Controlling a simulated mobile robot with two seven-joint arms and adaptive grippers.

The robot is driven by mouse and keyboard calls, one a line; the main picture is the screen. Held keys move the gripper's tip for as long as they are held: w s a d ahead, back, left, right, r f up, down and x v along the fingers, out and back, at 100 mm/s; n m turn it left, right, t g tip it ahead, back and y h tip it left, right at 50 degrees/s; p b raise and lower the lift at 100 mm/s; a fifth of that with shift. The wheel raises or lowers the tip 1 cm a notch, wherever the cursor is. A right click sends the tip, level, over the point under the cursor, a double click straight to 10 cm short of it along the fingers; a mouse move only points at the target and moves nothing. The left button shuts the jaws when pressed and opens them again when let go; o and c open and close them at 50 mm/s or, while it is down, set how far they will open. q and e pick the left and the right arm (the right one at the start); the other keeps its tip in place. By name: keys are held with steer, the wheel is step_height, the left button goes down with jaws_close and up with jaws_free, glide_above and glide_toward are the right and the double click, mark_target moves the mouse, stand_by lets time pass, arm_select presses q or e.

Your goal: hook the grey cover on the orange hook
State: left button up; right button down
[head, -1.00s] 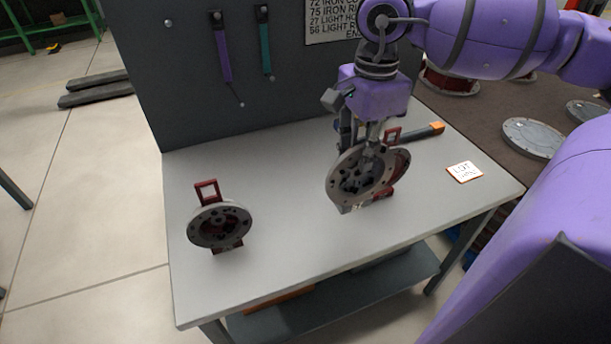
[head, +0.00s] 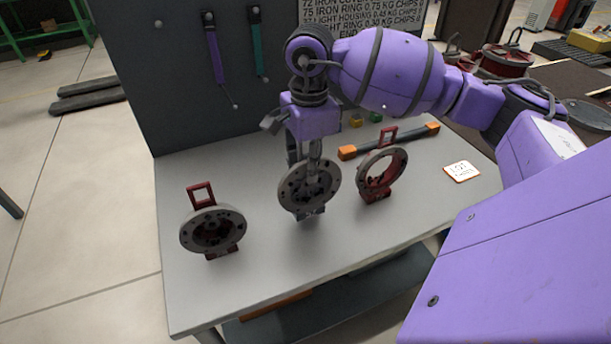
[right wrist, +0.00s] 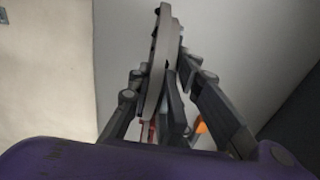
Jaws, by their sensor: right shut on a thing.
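A round grey cover with holes around its rim (head: 295,198) is held on edge, facing the camera, just above the middle of the table. My right gripper (head: 314,165) is shut on it from above. In the right wrist view the grey cover (right wrist: 160,65) shows edge-on between the fingers (right wrist: 168,92). I cannot tell in the head view whether its lower edge touches anything on the table. I cannot make out an orange hook in these views. My left gripper is not in view.
Another grey round part (head: 228,217) leans on a red stand at the table's left. A red ring part (head: 401,163) stands right of the held cover. Behind lies a dark bar with orange ends (head: 390,142). A white label card (head: 461,171) lies far right. The front of the table is clear.

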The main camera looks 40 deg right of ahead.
mark_target(305, 181)
steer(key=shift+w+a+f, duration=0.1)
steer(key=shift+w+f, duration=0.1)
steer(key=shift+f, duration=0.65)
steer(key=shift+w+a+f, duration=0.1)
steer(key=shift+w+f, duration=0.05)
steer(key=shift+f, duration=0.7)
steer(key=shift+f, duration=0.1)
steer(key=c, duration=1.6)
jaws_free()
steer(key=shift+f, duration=0.1)
steer(key=r, duration=0.8)
steer(key=shift+d+b, duration=0.2)
steer(key=shift+b, duration=0.2)
